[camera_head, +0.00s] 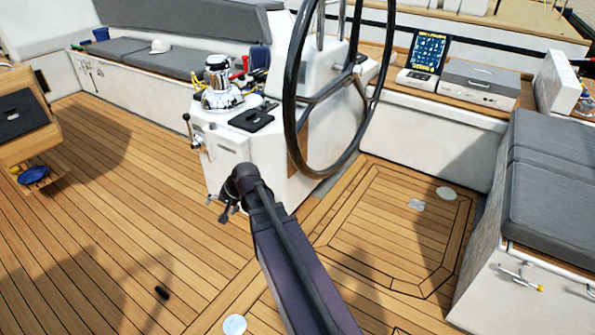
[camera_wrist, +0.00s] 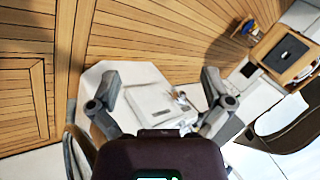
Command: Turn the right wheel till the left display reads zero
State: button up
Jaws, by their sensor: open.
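One large dark steering wheel (camera_head: 291,85) stands upright on a white pedestal (camera_head: 228,150) in the head view; I cannot tell from the frames whether it is the right wheel. My gripper (camera_head: 222,203) is low in front of the pedestal, left of and below the wheel, apart from the wheel rim. In the wrist view my gripper (camera_wrist: 160,82) is open with nothing between its fingers, and a white pedestal (camera_wrist: 150,75) lies beyond them. No display readout that I can identify as the left display is legible; a chart screen (camera_head: 428,52) shows at the back right.
A chrome winch (camera_head: 220,85) tops the pedestal, with a lever (camera_head: 190,130) on its side. A grey-lidded box (camera_head: 480,80) stands near the screen. A cushioned bench (camera_head: 555,190) borders the right.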

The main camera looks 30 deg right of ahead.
jog(key=w+d+f+m+t+b, duration=0.4)
jog(key=w+d+f+m+b, duration=0.1)
jog(key=w+d+b, duration=0.25)
jog(key=m+t+h+b, duration=0.8)
jog(key=m+h+b, duration=0.2)
jog(key=m+b, duration=1.3)
send_near(300, 164)
jog(key=n, duration=0.1)
jog(key=shift+s+a+r+b, duration=0.2)
jog(key=shift+s+r+b, duration=0.15)
jog(key=shift+s+b, duration=0.1)
jog(key=shift+w, duration=0.1)
jog(key=x, duration=1.3)
jog(key=shift+w+d+f, duration=0.1)
jog(key=shift+w+f, duration=0.2)
jog(key=shift+w, duration=0.05)
jog(key=c, duration=1.2)
